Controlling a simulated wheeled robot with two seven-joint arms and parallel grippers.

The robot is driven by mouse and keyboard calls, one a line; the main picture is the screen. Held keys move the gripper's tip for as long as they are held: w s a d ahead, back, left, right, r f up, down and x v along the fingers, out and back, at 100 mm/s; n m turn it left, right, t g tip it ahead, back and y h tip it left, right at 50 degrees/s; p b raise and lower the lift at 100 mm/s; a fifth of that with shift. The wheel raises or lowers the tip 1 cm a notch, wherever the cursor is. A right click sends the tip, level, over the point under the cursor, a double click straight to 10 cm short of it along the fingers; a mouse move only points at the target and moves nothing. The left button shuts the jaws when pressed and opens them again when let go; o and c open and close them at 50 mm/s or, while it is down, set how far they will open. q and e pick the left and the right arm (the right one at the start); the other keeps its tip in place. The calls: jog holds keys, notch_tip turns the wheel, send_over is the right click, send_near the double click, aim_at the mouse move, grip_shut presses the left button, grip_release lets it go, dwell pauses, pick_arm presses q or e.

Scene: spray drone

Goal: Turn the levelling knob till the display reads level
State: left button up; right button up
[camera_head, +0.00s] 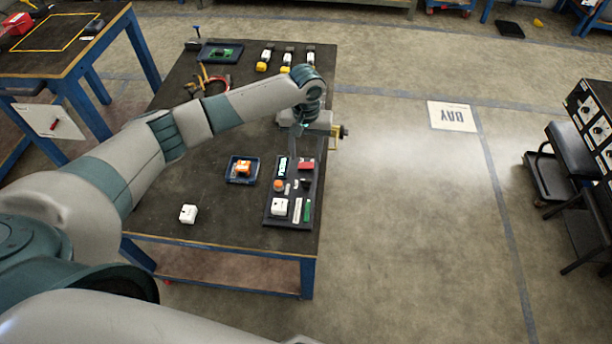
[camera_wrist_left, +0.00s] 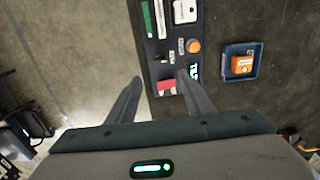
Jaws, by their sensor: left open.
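A dark panel (camera_head: 268,212) lies near the right edge of the workbench and carries several parts. A lit cyan display (camera_head: 282,167) is at its far left corner; its text is too small to read, and in the left wrist view the display (camera_wrist_left: 194,71) is partly hidden by a finger. A round orange knob or button (camera_head: 278,185) sits on the panel and also shows in the left wrist view (camera_wrist_left: 194,46). A red part (camera_head: 305,165) is at the panel's far right. My left gripper (camera_wrist_left: 160,77) is open and empty, above the panel's far end. My right gripper is out of view.
A blue tray (camera_head: 231,178) with an orange item stands left of the panel. A white block (camera_head: 188,213) lies on the bench's near left. Several yellow-and-white items and a green board (camera_head: 222,53) are at the back.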

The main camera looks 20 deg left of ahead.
aim_at(306, 180)
pick_arm(q)
notch_tip(306, 180, down, 12)
jog(key=shift+f+p, duration=0.25)
jog(key=shift+p, duration=0.35)
jog(key=c, duration=1)
jog(key=shift+c, duration=0.2)
jog(key=shift+m, duration=3.2)
jog(key=o, duration=1)
jog(key=shift+o, duration=0.2)
